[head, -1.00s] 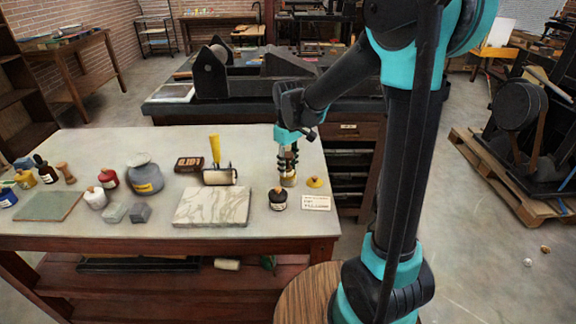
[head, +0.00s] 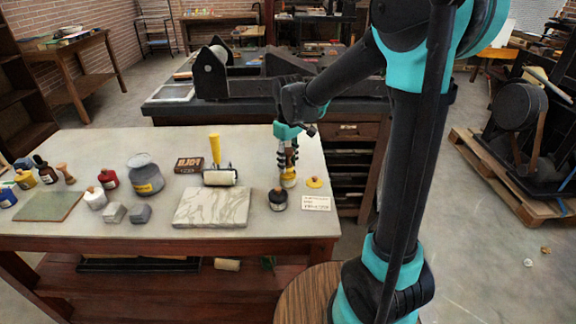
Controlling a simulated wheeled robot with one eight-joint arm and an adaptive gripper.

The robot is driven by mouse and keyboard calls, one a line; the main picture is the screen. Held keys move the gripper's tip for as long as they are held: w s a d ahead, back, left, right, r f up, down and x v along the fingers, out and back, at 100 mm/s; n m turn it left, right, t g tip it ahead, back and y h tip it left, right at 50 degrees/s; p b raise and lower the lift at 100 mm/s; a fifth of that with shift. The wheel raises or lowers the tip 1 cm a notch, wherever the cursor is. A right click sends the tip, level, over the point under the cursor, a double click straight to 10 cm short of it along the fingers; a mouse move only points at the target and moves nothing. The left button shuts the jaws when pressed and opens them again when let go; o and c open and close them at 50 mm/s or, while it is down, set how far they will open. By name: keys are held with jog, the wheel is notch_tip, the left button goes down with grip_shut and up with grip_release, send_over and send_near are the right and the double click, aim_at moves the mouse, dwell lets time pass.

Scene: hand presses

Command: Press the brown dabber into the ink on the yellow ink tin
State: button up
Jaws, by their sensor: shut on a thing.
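My gripper (head: 287,166) points straight down near the right end of the pale work table. It is shut on the brown dabber, which is mostly hidden between the dark fingers.
A black jar (head: 277,200) stands close in front of the tin. A white label card (head: 316,203) lies to its right. A marble slab (head: 212,207) and a yellow-handled roller (head: 219,176) are to the left. Several bottles and jars stand farther left.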

aim_at(288, 150)
jog(key=shift+r, duration=2.6)
